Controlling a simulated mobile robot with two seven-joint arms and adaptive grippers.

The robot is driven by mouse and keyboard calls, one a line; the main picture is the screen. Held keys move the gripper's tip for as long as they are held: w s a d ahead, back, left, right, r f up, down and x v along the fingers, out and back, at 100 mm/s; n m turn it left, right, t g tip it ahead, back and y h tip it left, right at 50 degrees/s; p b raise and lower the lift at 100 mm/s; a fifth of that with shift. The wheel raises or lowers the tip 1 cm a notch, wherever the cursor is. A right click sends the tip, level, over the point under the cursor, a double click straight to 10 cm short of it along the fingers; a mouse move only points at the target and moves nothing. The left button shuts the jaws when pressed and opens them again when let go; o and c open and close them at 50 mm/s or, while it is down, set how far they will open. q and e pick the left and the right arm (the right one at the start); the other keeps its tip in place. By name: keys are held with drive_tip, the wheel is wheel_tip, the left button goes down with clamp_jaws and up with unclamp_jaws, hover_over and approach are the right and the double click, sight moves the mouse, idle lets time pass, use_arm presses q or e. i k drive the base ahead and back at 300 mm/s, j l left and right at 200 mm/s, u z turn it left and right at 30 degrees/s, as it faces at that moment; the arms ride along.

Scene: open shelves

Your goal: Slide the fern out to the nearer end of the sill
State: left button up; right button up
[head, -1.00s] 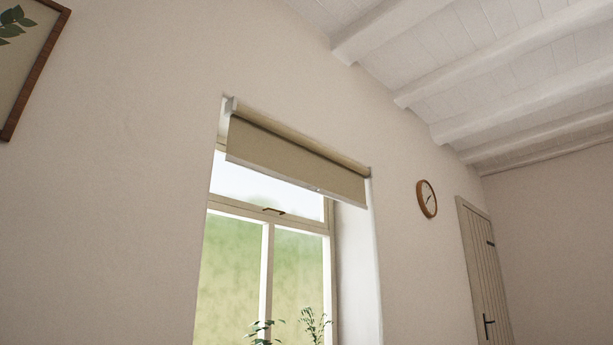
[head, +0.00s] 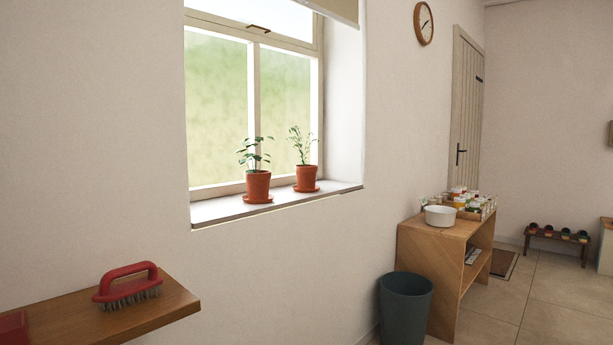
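Two potted plants in terracotta pots stand upright on the window sill (head: 222,208). The left plant (head: 257,172) has broader dark green leaves and stands nearer me. The right plant (head: 305,162) has finer, lighter, more feathery leaves and looks more like a fern, though I cannot tell for certain. Each pot stands on a saucer, and the two are a small gap apart. The sill's left part is bare. Neither of my grippers is in view.
A wooden shelf (head: 60,322) with a red brush (head: 128,287) juts out at lower left. A dark bin (head: 405,305) stands below right of the window, beside a wooden cabinet (head: 424,262) with a white bowl (head: 440,216) and several jars.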

sight(305, 174)
drive_tip(key=u, duration=0.4)
drive_tip(key=i+u, duration=0.1)
drive_tip(key=u, duration=0.25)
drive_tip(key=i+u, duration=0.1)
drive_tip(key=u, duration=0.7)
drive_tip(key=i+l+u, duration=0.1)
drive_tip(key=u, duration=0.25)
drive_tip(key=l+u, duration=0.35)
drive_tip(key=i+l+u, duration=0.1)
drive_tip(key=u, duration=0.25)
